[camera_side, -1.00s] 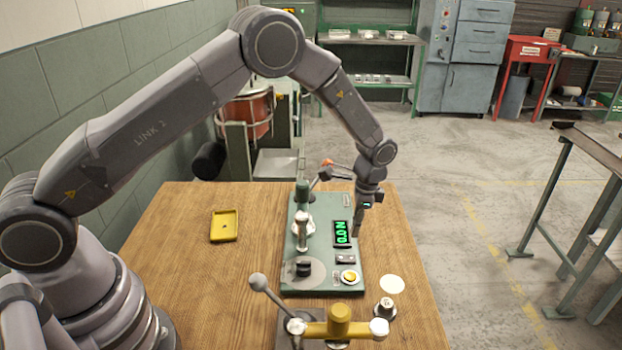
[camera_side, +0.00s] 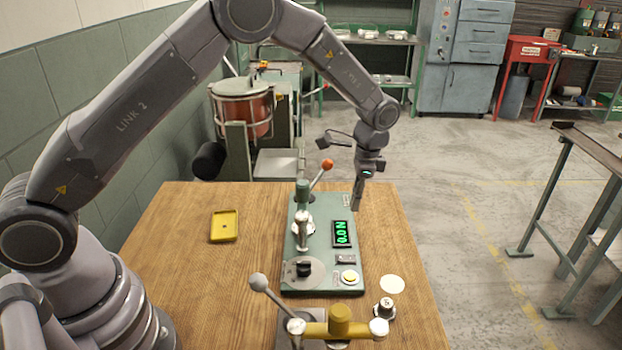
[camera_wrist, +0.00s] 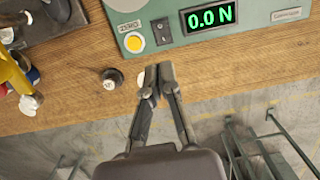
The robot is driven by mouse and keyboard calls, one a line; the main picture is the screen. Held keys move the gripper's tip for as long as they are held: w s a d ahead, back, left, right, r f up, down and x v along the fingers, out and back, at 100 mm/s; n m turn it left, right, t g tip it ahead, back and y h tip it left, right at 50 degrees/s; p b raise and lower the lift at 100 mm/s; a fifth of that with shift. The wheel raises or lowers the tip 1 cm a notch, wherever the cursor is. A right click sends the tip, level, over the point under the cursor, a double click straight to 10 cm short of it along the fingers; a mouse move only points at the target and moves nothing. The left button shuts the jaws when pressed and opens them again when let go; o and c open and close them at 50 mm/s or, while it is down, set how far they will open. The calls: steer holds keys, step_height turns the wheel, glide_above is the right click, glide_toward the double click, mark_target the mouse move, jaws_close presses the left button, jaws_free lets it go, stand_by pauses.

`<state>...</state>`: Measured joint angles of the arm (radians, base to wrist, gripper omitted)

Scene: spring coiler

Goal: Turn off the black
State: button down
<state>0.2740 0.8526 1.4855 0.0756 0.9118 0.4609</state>
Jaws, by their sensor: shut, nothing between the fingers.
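The green test panel (camera_side: 322,283) lies on the wooden table. A small black rocker switch (camera_side: 346,259) sits on it between the display and a yellow button (camera_side: 349,276). In the wrist view the rocker switch (camera_wrist: 162,32) is right of the yellow button (camera_wrist: 134,42); its on or off position is too small to tell. A black knob (camera_side: 304,268) stands at the panel's near left. My gripper (camera_side: 356,209) is shut and empty, raised near the panel's right edge. In the wrist view its fingertips (camera_wrist: 158,72) are below the switch and apart from it.
A lit green display (camera_side: 342,234) reads 0.0 N. A lever with an orange ball (camera_side: 327,164) rises at the panel's back. A yellow fixture (camera_side: 339,325) and a small weight (camera_side: 386,307) stand in front. A yellow tray (camera_side: 224,226) lies left, with bare table around it.

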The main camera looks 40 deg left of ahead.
mark_target(347, 258)
steer(key=f, duration=0.9)
steer(key=s+a+f, duration=0.1)
steer(key=f, duration=0.4)
steer(key=shift+s+a, duration=0.1)
steer(key=shift+s+f, duration=0.1)
steer(key=shift+f, duration=0.2)
steer(key=shift+w+d+r, duration=0.2)
steer(key=shift+w+d, duration=0.35)
steer(key=shift+w, duration=0.05)
steer(key=shift+r, duration=0.1)
step_height(347, 258, up, 14)
steer(key=w+d, duration=0.1)
stand_by(0.5)
